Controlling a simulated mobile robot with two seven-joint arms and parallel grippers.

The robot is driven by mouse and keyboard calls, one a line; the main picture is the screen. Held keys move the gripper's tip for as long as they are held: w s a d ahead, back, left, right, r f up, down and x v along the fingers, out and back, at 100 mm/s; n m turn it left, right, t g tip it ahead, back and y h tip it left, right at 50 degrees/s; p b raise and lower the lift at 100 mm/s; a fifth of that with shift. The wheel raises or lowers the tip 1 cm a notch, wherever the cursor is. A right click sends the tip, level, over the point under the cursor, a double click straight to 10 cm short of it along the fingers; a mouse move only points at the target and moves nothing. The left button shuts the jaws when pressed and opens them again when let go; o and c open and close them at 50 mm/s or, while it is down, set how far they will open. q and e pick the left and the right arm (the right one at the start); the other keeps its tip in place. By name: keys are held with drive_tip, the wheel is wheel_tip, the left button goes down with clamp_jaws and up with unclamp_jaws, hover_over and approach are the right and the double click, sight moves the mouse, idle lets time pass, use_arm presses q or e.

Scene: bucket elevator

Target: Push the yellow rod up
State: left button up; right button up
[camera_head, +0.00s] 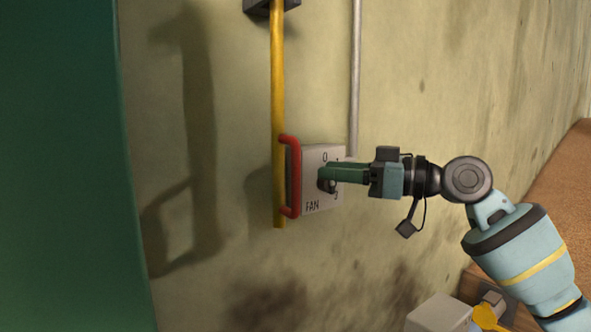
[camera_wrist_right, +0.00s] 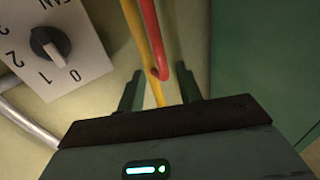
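The yellow rod (camera_head: 278,80) stands upright along the wall, coming down from a dark bracket at the top. A red handle (camera_head: 293,175) is fixed to its lower part; the rod's end shows just below it. My right gripper (camera_head: 324,179) points left, in front of the fan plate and just right of the handle. In the right wrist view its two fingers (camera_wrist_right: 160,78) are spread apart, with the yellow rod (camera_wrist_right: 134,28) and red handle (camera_wrist_right: 152,35) seen beyond and between them. I see no grip on the handle. My left gripper is out of view.
The pale fan switch plate (camera_head: 311,196) is on the wall beside the handle; its black dial (camera_wrist_right: 49,43) shows in the wrist view. A grey pipe (camera_head: 355,70) runs above it. A dark green panel (camera_head: 60,160) fills the left. A grey box (camera_head: 438,314) is at lower right.

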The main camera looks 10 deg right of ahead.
drive_tip(key=p, duration=0.1)
hover_over(296, 208)
drive_tip(key=shift+w+d, duration=0.1)
drive_tip(key=shift+w, duration=0.35)
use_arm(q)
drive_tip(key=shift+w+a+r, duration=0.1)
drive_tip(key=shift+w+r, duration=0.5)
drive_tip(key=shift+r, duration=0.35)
use_arm(e)
clamp_jaws()
